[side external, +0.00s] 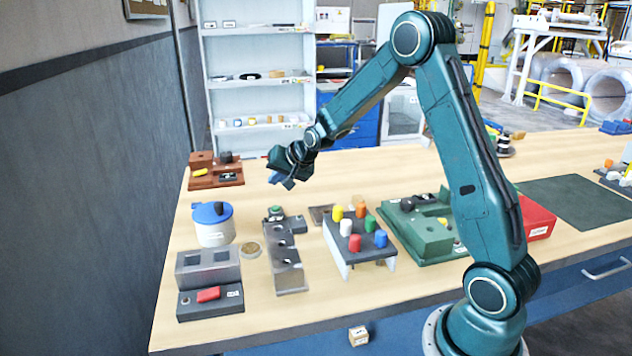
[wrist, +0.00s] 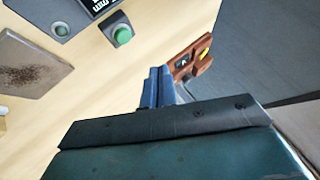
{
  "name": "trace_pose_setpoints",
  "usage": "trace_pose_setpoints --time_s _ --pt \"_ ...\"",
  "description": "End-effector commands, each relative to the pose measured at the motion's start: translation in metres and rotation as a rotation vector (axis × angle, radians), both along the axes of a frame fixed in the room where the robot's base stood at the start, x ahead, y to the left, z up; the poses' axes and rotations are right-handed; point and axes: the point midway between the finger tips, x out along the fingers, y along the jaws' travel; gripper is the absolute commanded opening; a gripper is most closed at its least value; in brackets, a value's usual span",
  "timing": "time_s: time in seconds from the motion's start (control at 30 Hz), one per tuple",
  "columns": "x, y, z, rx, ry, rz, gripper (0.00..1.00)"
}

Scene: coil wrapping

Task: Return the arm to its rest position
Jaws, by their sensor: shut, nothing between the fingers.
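My gripper (side external: 287,182) hangs over the back left part of the wooden table (side external: 330,300), above the surface, with its fingers pointing down. In the wrist view the two blue fingers (wrist: 158,86) are together, with nothing held between them. My teal arm is raised high and bent over the table, its base at the front right. No coil can be made out near the fingers.
A brown block fixture (side external: 216,178) stands left of my gripper. A white pot with a blue lid (side external: 213,222), a grey plate with a green knob (side external: 285,262), a peg rack (side external: 354,245) and a green fixture (side external: 425,235) stand in front. The back middle of the table is clear.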

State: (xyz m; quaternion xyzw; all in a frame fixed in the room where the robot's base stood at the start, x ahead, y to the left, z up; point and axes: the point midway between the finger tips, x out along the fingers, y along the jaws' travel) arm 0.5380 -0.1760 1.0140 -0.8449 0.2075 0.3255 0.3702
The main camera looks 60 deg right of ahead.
Motion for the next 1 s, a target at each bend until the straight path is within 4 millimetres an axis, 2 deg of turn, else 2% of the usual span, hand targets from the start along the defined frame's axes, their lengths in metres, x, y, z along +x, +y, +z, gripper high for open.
trace_pose_setpoints --time_s 0.17,0.47,0.7,1.0 --pt "-0.015 0.021 0.027 -0.037 0.023 0.058 0.0" --pt "-0.066 0.068 0.078 -0.127 0.089 0.198 0.0" --pt "-0.116 0.101 0.11 -0.198 0.138 0.311 0.0" --pt "-0.187 0.135 0.134 -0.28 0.199 0.449 0.0"
